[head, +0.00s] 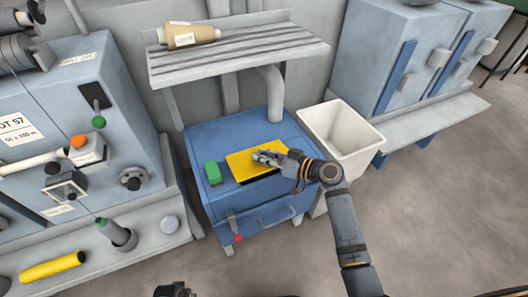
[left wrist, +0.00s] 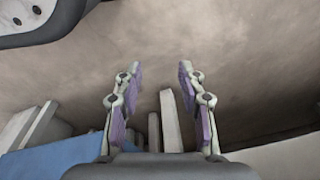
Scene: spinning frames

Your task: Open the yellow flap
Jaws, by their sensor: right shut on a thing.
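The yellow flap (head: 242,167) lies on top of the blue cabinet (head: 198,135) in the head view and looks flat, or nearly so. My right gripper (head: 262,156) is over the flap's right part, with its fingers at the flap's surface. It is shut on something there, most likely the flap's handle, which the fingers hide. My left gripper (left wrist: 158,85) shows in the left wrist view with its two purple-padded fingers spread apart and nothing between them.
A green block (head: 212,173) sits left of the flap. A white bin (head: 345,128) stands right of the cabinet. A shelf with a yarn cone (head: 192,36) is above the cabinet. A machine with knobs (head: 70,110) is at left. The floor at right is clear.

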